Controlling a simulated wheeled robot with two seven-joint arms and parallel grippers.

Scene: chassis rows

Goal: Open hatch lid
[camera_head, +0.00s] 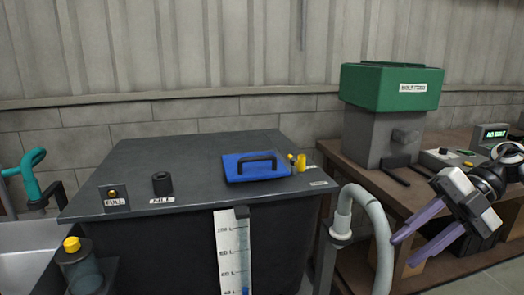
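The blue hatch lid (246,174) lies flat on the dark top of the tank (200,150), toward its right side. A black handle (257,160) arches over the lid, and the lid looks closed. Small yellow fittings (300,163) sit at its right edge. My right gripper (402,252) is at the right of the view, its two purple fingers apart with nothing between them. It is well to the right of the lid, beyond the grey pipe. My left gripper is not in view.
A grey curved pipe (382,235) rises between the tank and my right gripper. A green-topped bolt feeder (392,88) stands on the brown bench (345,168). A teal tap (30,170) is at far left.

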